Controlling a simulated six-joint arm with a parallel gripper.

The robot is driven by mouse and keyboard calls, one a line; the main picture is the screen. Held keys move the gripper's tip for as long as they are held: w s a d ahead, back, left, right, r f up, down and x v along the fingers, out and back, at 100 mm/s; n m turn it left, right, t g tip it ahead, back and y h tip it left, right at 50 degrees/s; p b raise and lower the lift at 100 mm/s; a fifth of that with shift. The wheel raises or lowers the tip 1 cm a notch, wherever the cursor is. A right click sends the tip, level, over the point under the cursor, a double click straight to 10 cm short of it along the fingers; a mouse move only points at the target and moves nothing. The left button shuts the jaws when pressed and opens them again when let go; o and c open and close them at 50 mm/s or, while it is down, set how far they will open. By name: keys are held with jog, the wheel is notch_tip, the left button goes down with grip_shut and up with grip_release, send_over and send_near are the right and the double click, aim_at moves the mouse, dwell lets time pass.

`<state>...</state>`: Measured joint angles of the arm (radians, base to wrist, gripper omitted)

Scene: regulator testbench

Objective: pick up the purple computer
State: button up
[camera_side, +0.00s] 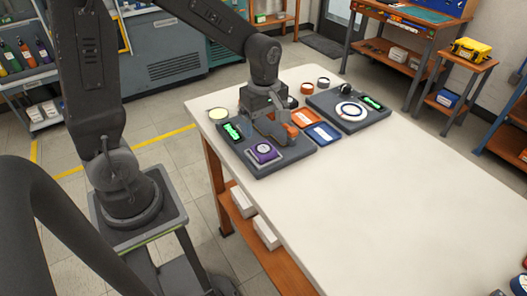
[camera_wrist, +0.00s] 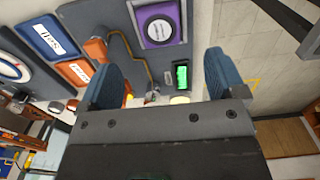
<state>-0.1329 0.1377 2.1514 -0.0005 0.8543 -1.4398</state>
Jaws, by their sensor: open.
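The purple computer (camera_side: 263,151) is a small purple block with a pale round dial, lying on a dark grey board (camera_side: 289,158) at the near left of the white table. It also shows in the wrist view (camera_wrist: 158,24) at the top, beyond my fingertips. My gripper (camera_side: 272,132) is over the board, behind the computer in the side view. In the wrist view my gripper (camera_wrist: 160,75) has its two blue-grey fingers spread wide with nothing held between them. The computer is apart from the fingers.
A green display (camera_side: 233,131) and an orange part (camera_side: 290,134) with a hose sit on the same board. Orange (camera_side: 306,117) and blue (camera_side: 323,133) labelled trays lie beside it. A second board (camera_side: 374,120) carries a ring gauge.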

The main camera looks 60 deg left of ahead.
aim_at(264, 149)
notch_tip(264, 149, down, 9)
jog(key=shift+a+r, duration=0.15)
dwell(0.4)
jog(key=shift+c, duration=0.2)
jog(key=c, duration=1.1)
jog(key=shift+r, duration=0.1)
